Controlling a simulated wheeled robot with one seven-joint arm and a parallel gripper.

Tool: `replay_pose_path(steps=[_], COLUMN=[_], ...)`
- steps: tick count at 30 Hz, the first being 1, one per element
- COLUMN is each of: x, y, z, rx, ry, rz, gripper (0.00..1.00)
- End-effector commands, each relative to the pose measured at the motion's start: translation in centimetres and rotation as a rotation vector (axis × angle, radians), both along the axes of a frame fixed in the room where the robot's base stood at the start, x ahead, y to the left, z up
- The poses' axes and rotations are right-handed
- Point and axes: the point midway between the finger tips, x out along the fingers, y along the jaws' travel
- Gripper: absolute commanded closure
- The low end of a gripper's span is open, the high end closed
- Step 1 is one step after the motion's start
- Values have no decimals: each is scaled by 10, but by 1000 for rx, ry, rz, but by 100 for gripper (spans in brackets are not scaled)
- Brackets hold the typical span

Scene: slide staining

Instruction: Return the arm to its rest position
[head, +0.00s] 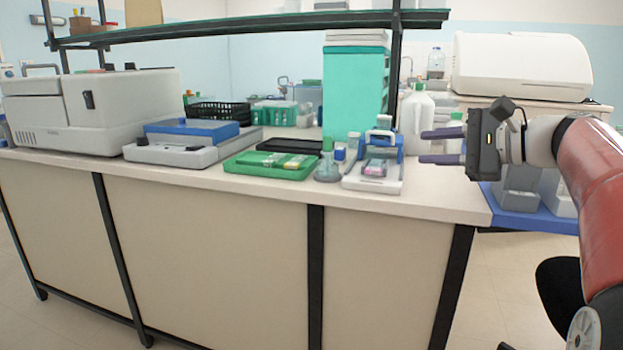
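My gripper (426,146) is at the right of the head view, at the end of my red and white arm. Its two purple-grey fingers point left and stand apart, with nothing between them. It is in front of the right end of the bench (440,203), and in the picture its fingers lie over the area of the white jugs. No object is seen in its hold.
White jugs (416,118) stand behind my gripper. A shelf (250,27) spans above. The floor in front is clear.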

Motion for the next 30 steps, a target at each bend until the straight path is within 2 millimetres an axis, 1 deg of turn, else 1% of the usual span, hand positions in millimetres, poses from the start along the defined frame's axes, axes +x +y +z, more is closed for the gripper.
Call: replay_pose_path(steps=[1,8,11,14,17,20,23,24,26,27,30], x=[-2,-16,-27,-41,-61,-88,-126,-144,-174,-192,-228], y=[6,32,45,60,74,86,95,97,96,93,82], z=[-4,-29,-44,-63,-87,-115,-151,-167,-193,-210,-245], rx=[-20,-152,-230,-330,-458,-609,-809,-904,-1062,-1166,-1382], ry=[5,27,36,43,46,39,15,-5,-43,-76,-160], rz=[4,14,26,45,72,116,186,226,298,350,474], gripper=[69,69,69,69,69,69,69,69,69,69,69])
